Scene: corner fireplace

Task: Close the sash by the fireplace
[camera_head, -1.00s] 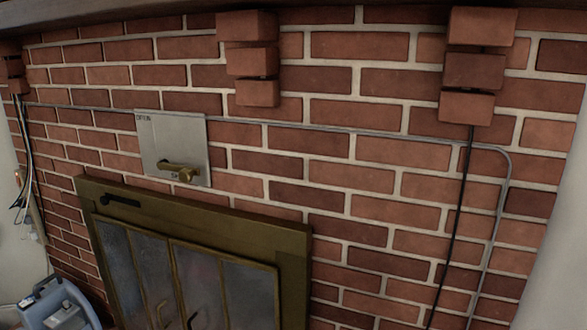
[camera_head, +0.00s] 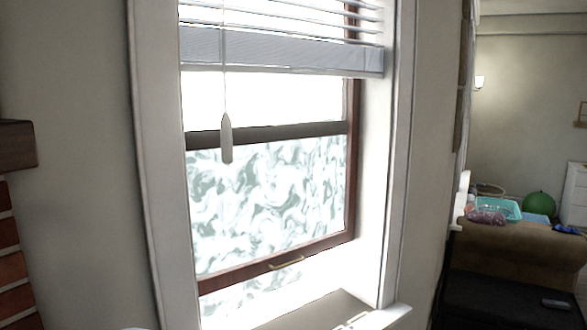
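The window sash (camera_head: 232,274) is in the middle of the head view, with a dark reddish-brown frame and swirled, frosted-looking glass. A small brass handle (camera_head: 287,262) is on its bottom rail. The bottom rail stands above the white sill (camera_head: 385,317), with a bright gap between them, so the sash is partly raised. The lower part of the opening is cut off by the picture edge.
A blind (camera_head: 290,50) covers the window's top, and its cord pull (camera_head: 226,140) hangs before the sash. Brickwork (camera_head: 15,250) and a mantel end (camera_head: 17,145) are at far left. At right, a brown couch (camera_head: 520,250) carries a turquoise basket (camera_head: 497,208); a green ball (camera_head: 539,204) lies behind.

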